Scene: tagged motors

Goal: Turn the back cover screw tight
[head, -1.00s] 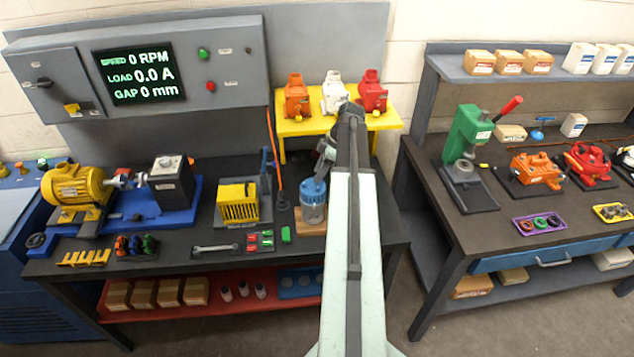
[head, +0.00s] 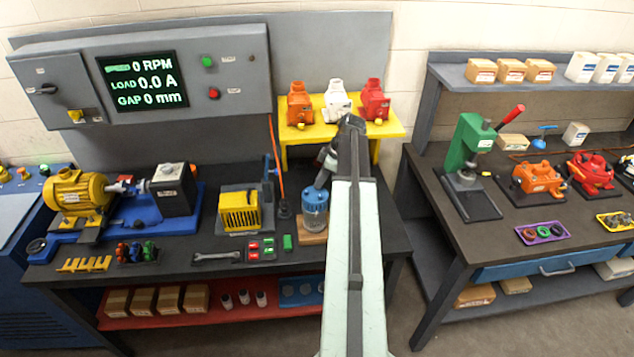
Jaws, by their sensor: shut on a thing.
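A blue motor-like unit (head: 314,217) with a pale band stands upright on a wooden block (head: 313,238) near the middle of the main bench. My gripper (head: 321,182) points down at the top of this unit, at the end of my pale green arm. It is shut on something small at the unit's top. The fingers and my arm hide most of that part, so I cannot make out a screw there or how tightly it sits.
Orange (head: 299,103), white (head: 337,97) and red (head: 374,100) housings stand on a yellow stand (head: 393,130) behind my arm. A yellow ribbed box (head: 240,208) and a wrench (head: 216,257) lie to the left. The display (head: 142,82) reads 0 RPM.

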